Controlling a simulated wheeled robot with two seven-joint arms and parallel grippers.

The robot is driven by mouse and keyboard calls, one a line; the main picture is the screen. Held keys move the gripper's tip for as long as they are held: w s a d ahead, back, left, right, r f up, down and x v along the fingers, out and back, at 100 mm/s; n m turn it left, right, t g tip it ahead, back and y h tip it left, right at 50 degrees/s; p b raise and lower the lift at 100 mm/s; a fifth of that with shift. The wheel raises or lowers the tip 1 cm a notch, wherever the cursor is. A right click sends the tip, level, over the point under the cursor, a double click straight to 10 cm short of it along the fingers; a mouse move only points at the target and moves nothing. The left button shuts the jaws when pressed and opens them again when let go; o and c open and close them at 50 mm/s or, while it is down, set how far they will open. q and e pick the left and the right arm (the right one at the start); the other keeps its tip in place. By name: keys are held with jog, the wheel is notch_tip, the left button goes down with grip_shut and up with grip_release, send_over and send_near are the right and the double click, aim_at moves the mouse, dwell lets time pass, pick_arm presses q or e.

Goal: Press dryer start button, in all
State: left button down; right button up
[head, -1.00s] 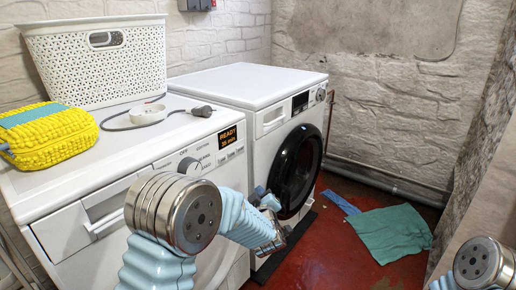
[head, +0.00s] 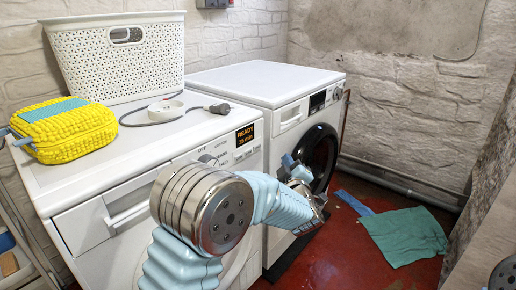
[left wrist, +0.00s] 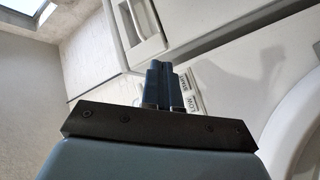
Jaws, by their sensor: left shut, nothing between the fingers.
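The left white machine (head: 85,235) has a lit READY display (head: 245,134), a dial (head: 208,160) and a row of small buttons (head: 243,153) on its front panel. Which button is start is too small to read. My left gripper (head: 291,166) is shut and empty, in front of the right machine's dark round door in the head view. In the left wrist view its closed fingers (left wrist: 164,78) stand in front of small labelled buttons (left wrist: 192,98), partly hiding them. Whether they touch is unclear. My right gripper is out of view.
A white washing machine (head: 270,82) with a dark round door stands to the right. On the left machine are a white basket (head: 120,70), a yellow textured bag (head: 68,130) and a plug with cable (head: 218,108). A green cloth (head: 405,236) lies on the red floor.

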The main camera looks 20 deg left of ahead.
aim_at(257, 147)
pick_arm(q)
jog(key=w+a, duration=0.2)
jog(key=a, duration=0.5)
jog(key=shift+w+b, duration=0.3)
jog(key=shift+b, duration=0.1)
jog(key=shift+a, duration=0.1)
dwell(1.5)
jog(key=shift+w+a+b, duration=0.15)
jog(key=shift+a+b, duration=0.2)
jog(key=shift+a, duration=0.05)
